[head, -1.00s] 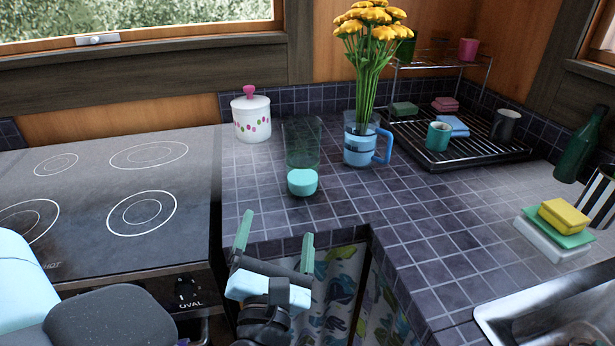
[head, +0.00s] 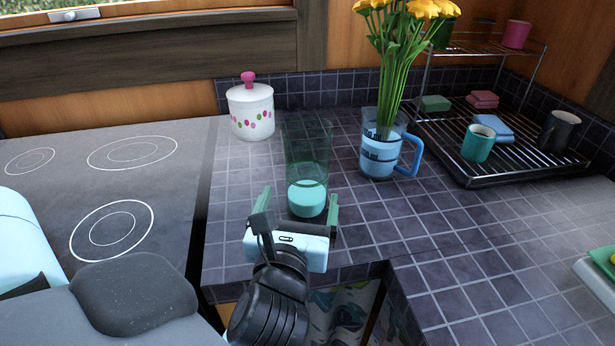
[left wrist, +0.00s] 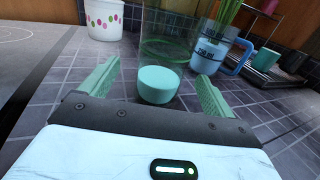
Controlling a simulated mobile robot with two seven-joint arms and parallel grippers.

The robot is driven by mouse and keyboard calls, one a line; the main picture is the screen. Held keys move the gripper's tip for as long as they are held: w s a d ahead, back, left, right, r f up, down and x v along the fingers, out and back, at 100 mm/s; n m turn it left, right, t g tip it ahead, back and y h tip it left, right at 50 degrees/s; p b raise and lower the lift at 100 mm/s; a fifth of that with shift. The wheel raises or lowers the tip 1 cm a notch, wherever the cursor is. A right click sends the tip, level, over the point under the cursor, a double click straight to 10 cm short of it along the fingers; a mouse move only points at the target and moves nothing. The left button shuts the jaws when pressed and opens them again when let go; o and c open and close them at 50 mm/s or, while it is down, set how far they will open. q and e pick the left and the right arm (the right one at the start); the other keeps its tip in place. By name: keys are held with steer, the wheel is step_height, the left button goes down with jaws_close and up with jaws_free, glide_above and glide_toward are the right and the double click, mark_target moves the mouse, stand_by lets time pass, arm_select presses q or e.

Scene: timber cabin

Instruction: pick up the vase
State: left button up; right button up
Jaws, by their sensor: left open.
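The vase (head: 307,155) looks like a tall see-through green glass with a solid turquoise bottom, upright on the tiled counter. In the left wrist view, the vase (left wrist: 160,84) stands straight ahead, in line with the gap between the fingers. My left gripper (head: 300,203) is open and empty just in front of the vase. In the wrist view, the green fingers of the left gripper (left wrist: 158,76) point at its lower part, one to each side, and do not appear to touch it. My right gripper is out of view.
A blue measuring jug (head: 380,158) with yellow flowers (head: 405,10) stands close to the right of the vase. A white dotted jar (head: 251,112) is behind left. A dish rack (head: 480,178) with mugs is at right, a stovetop (head: 75,165) at left. The counter's front edge lies below my gripper.

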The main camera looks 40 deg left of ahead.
arm_select(q)
steer(key=x, duration=0.2)
steer(key=shift+w+a, duration=0.1)
steer(key=shift+w, duration=0.15)
steer(key=shift+w+a, duration=0.1)
steer(key=shift+w, duration=0.05)
steer(key=shift+p+x, duration=0.35)
steer(key=shift+x, duration=2)
steer(key=shift+w, duration=0.1)
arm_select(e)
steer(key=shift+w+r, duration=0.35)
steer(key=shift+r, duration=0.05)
arm_select(q)
steer(key=shift+c, duration=0.3)
steer(key=c, duration=1.2)
steer(key=shift+r, duration=0.15)
steer(key=shift+c, duration=1.1)
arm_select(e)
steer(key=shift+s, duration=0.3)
